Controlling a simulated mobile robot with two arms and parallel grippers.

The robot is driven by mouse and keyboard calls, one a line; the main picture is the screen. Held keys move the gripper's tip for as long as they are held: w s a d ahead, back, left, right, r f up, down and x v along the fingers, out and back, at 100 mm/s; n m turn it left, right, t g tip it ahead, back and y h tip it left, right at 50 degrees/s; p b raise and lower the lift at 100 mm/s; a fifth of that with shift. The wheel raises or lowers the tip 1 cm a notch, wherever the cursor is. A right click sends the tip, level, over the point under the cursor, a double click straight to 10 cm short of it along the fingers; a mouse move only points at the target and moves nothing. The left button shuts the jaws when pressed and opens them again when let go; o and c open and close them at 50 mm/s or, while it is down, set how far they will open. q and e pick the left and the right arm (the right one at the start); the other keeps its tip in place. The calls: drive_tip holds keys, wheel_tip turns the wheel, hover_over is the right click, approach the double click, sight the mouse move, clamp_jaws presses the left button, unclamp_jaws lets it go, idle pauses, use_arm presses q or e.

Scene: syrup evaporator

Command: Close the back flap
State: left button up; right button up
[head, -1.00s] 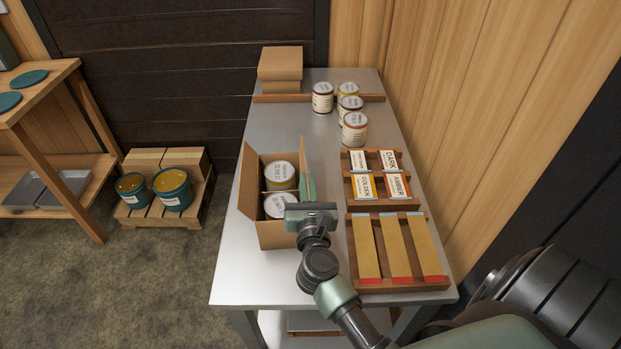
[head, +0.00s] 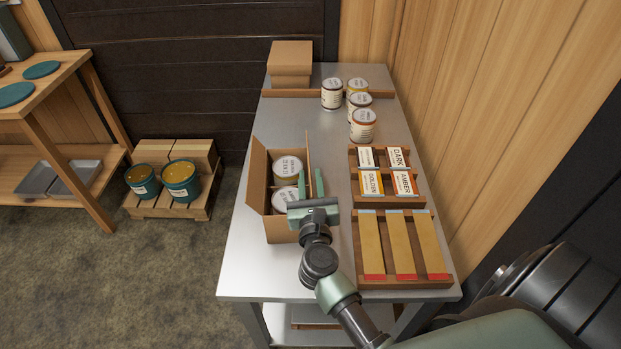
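An open cardboard box (head: 283,230) stands on the left side of the metal table, with two lidded cans (head: 286,168) visible inside. Its left flap (head: 257,168) stands up and leans outward. Its right flap (head: 308,152) stands nearly upright and shows almost edge-on. I cannot tell which flap is the back one. My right gripper (head: 312,184) is at the box's right side, fingers pointing away from me. Its fingers are apart, with the right flap's lower part around the gap; contact cannot be told. The gripper body hides the box's near right corner. My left gripper is not in view.
The metal table (head: 240,262) also bears a rack of label cards (head: 386,184), a rack of long strips (head: 405,284), several loose cans (head: 361,126) and a closed carton (head: 290,62) at the back. Bare metal lies between the box and the cans.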

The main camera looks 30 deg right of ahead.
drive_tip(key=b+v, duration=0.2)
drive_tip(key=v, duration=0.4)
drive_tip(key=shift+s+a+f, duration=0.15)
drive_tip(key=shift+s, duration=0.15)
drive_tip(key=shift+s+a, duration=0.3)
drive_tip(key=shift+s, duration=0.25)
